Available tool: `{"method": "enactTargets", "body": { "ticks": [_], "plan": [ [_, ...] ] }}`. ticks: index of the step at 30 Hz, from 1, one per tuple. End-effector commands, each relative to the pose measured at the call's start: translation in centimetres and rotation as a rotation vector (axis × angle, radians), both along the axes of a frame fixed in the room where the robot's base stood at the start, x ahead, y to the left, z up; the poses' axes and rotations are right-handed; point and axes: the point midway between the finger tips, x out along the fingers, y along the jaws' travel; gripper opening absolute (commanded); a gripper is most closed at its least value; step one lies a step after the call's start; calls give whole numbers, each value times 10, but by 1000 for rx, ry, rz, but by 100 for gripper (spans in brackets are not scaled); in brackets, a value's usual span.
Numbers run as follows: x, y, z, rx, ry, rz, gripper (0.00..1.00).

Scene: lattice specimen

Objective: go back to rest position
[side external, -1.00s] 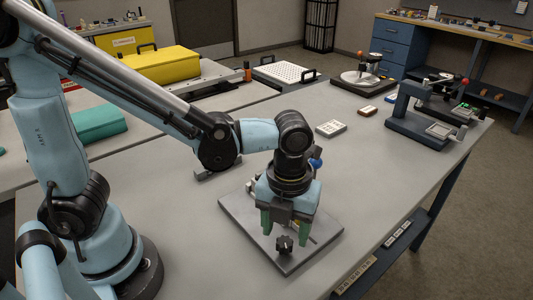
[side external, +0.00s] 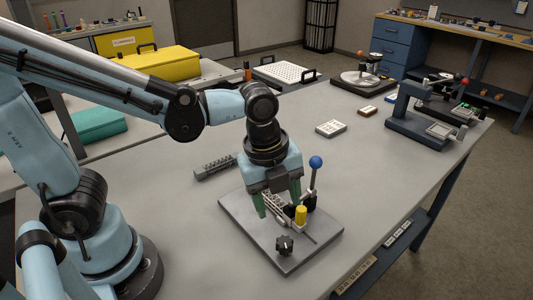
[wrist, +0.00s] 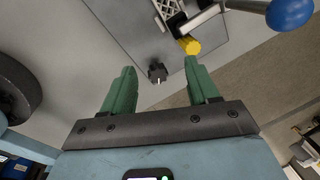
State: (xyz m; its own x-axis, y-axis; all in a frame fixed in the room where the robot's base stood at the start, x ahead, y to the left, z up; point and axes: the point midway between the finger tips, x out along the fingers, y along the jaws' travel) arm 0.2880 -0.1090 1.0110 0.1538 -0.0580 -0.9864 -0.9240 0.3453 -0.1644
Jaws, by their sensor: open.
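My gripper (side external: 277,205) is open, with two green fingers pointing down above the grey fixture plate (side external: 240,212). The wrist view shows its fingers (wrist: 160,68) apart with nothing between them. A pale lattice specimen (wrist: 168,8) sits on the fixture at the top of the wrist view, partly cut off. In the side view it is partly hidden behind the gripper. Beside it on the plate are a yellow cylinder (side external: 301,215) and an upright lever with a blue ball (side external: 316,162). A black knob (side external: 285,245) stands at the plate's front.
A grey slotted rack (side external: 215,167) lies on the table (side external: 180,215) behind the plate. A small pale box (side external: 331,128) and a blue-grey bench device (side external: 410,125) are farther right. A teal case (side external: 98,125) and yellow case (side external: 160,63) stand at left.

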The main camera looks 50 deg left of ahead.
Motion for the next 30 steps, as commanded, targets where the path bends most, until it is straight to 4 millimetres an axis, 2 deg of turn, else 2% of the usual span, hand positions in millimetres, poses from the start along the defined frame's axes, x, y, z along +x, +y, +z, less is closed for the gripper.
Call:
{"method": "enactTargets", "body": {
  "ticks": [3, 12, 18, 22, 30],
  "plan": [
    [2, 22, 9, -79, -59, 339, 60],
    [4, 72, 27, -366, -190, 1177, 60],
    [2, 98, 35, -575, -242, 1602, 60],
    [2, 106, 37, -657, -255, 1742, 60],
    [2, 106, 37, -657, -255, 1742, 60]
  ]
}}
